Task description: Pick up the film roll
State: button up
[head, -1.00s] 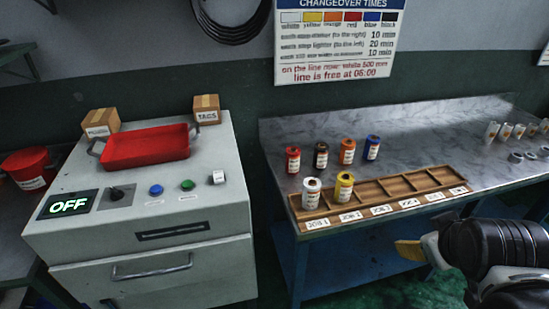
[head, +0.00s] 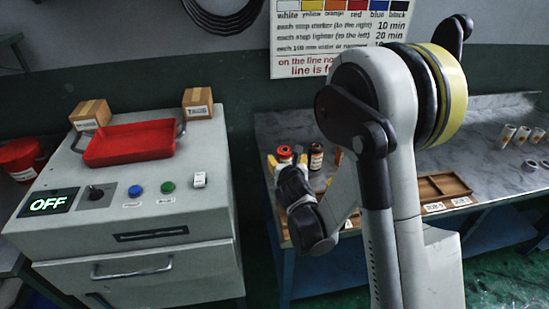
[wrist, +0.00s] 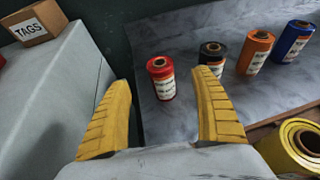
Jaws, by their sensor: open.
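Several film rolls stand upright on the grey metal table. In the wrist view a red roll (wrist: 161,84) stands ahead of my gripper (wrist: 162,78), seen between its two spread yellow fingers. A black roll (wrist: 211,57), an orange roll (wrist: 254,53) and a blue roll (wrist: 291,42) stand further right. A yellow roll (wrist: 296,148) is cut off at the lower right. My gripper is open and empty. In the head view my arm hides most rolls; the black roll (head: 316,156) shows beside my gripper (head: 286,158).
A wooden compartment tray (head: 445,187) lies along the table's front edge, partly behind my arm. Left stands a grey cabinet (head: 190,255) with a red tray (head: 128,145) and small cardboard boxes (head: 198,103). White rolls (head: 506,136) stand far right.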

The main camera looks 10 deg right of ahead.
aim_at(285, 149)
jog(key=b+x, duration=0.3)
jog(key=x, duration=0.7)
jog(key=shift+w+r+b, duration=0.15)
jog(key=shift+r+b, duration=0.05)
jog(key=shift+b, duration=0.1)
jog(key=c, duration=1.5)
